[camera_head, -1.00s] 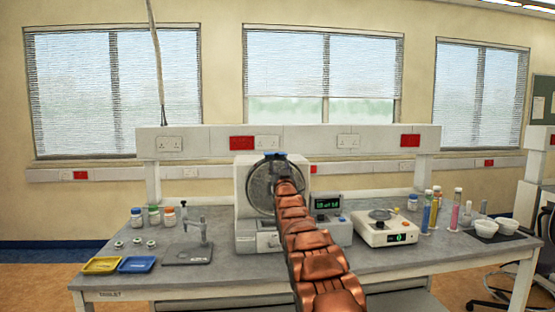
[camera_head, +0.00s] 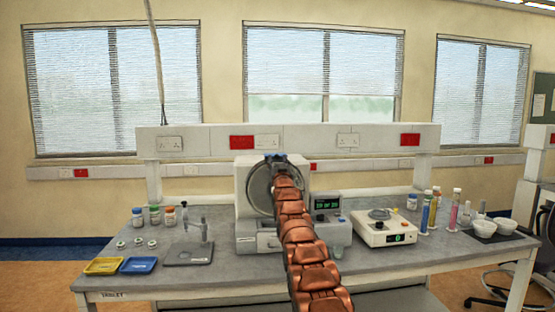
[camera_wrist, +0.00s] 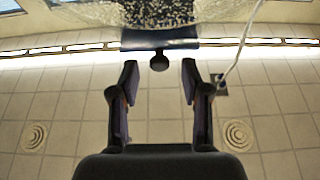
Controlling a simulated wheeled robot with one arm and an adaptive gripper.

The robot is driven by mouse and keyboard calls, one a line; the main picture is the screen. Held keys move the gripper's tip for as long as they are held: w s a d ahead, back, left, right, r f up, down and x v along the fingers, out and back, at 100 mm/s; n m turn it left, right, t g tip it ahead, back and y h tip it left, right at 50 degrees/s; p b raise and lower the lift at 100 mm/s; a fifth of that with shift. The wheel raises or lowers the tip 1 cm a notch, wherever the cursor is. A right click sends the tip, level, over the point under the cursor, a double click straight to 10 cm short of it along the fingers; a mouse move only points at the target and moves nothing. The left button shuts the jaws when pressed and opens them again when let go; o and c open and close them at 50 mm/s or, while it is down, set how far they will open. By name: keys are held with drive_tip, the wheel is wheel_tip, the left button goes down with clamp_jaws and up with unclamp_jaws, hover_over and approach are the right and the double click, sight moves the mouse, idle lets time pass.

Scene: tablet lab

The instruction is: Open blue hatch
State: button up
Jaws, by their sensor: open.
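The hatch is a round clear, speckled disc (camera_head: 259,191) on the front of the white machine (camera_head: 242,212). A blue piece (camera_head: 270,157) sits at its top edge. In the wrist view the speckled disc (camera_wrist: 155,12) fills the top, with a dark blue strip (camera_wrist: 215,42) along its edge and a dark round knob (camera_wrist: 159,62) sticking out from it. My gripper (camera_wrist: 159,72) is open. Its two fingers stand on either side of the knob, with a clear gap on both sides. In the head view my copper arm hides part of the disc and the machine.
A balance-like device (camera_head: 383,228) and coloured tubes (camera_head: 434,207) stand at the right. Yellow (camera_head: 103,266) and blue (camera_head: 138,265) trays, bottles and a stand (camera_head: 190,254) are at the left. The bench front (camera_head: 160,284) is clear.

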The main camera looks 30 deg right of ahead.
drive_tip(key=shift+w+d, duration=0.1)
drive_tip(key=shift+w, duration=0.1)
drive_tip(key=shift+w+r+p, duration=0.1)
drive_tip(key=shift+r+p, duration=0.1)
drive_tip(key=shift+p, duration=0.15)
drive_tip(key=shift+w+d+f, duration=0.1)
clamp_jaws()
idle(0.6)
